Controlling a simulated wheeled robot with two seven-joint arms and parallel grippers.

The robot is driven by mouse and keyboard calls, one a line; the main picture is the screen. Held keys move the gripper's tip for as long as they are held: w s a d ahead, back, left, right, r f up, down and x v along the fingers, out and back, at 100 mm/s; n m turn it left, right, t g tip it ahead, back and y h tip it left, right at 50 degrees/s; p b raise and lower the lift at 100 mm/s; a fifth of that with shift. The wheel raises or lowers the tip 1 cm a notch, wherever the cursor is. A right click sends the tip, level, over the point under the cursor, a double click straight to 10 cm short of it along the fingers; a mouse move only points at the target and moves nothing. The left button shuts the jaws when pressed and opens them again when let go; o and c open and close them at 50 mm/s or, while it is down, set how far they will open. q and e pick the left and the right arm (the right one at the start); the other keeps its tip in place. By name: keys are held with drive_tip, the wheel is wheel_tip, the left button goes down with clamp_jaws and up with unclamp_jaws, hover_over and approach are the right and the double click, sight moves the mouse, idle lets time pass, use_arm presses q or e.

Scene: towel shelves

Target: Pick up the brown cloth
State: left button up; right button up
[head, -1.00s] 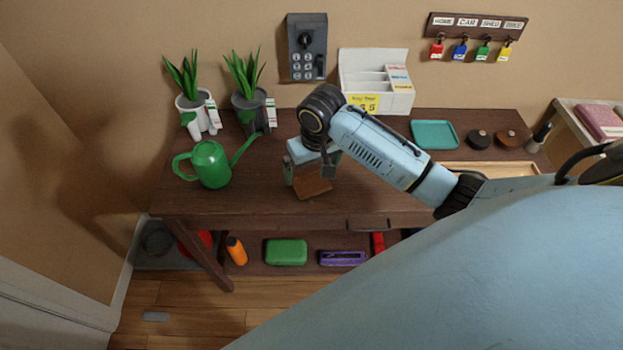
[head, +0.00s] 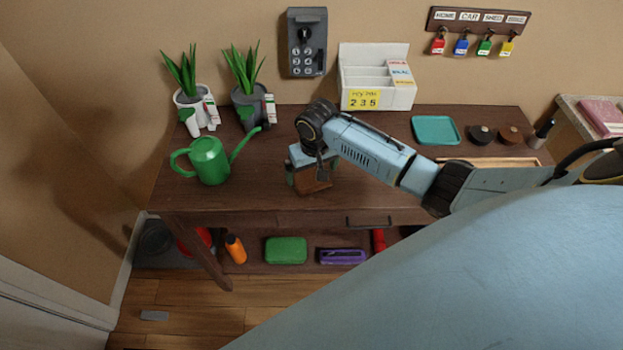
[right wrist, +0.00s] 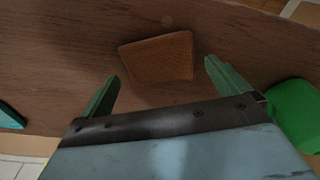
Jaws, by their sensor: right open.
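The brown cloth (right wrist: 156,57) lies folded in a flat square on the dark wooden table. In the head view the cloth (head: 314,183) shows just below my right gripper (head: 309,178), which partly covers it. My right gripper (right wrist: 160,86) is open and empty, pointing down at the table. In the right wrist view its two green fingers stand apart, and the cloth lies ahead of them, between their lines, with no visible contact. My left gripper is not in view.
A green watering can (head: 209,161) stands left of my right gripper, with two potted plants behind it. A white organizer box (head: 375,98) stands at the back. A teal tray (head: 435,130) lies to the right. Items including a green case (head: 286,250) sit on the lower shelf.

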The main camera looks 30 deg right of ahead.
sight(311, 179)
wheel_tip(311, 179, down, 3)
drive_tip(key=shift+w+d+r, duration=0.1)
drive_tip(key=shift+w+r, duration=0.05)
drive_tip(key=c, duration=0.8)
drive_tip(key=shift+o, duration=0.2)
drive_tip(key=shift+r, duration=0.1)
